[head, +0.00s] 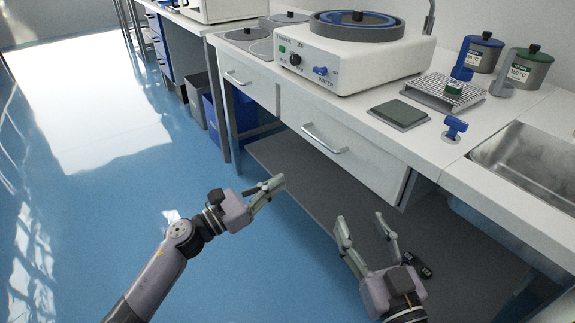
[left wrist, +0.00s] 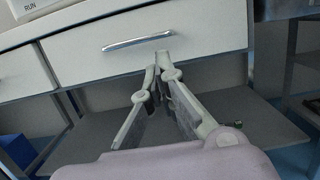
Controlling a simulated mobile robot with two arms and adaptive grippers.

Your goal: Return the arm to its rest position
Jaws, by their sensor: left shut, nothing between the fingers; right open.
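My left gripper (head: 268,193) is shut and empty, held in the air in front of the bench, with its arm coming in from the lower left. In the left wrist view its fingertips (left wrist: 158,66) meet just below a drawer handle in the picture, apart from anything graspable between them. My right gripper (head: 360,222) is open and empty at the lower middle of the head view, its fingers pointing toward the bench. Neither gripper holds anything.
The white bench drawer (head: 340,150) with its handle (head: 325,139) is in front of the grippers. Blue floor (head: 90,220) is clear at left.

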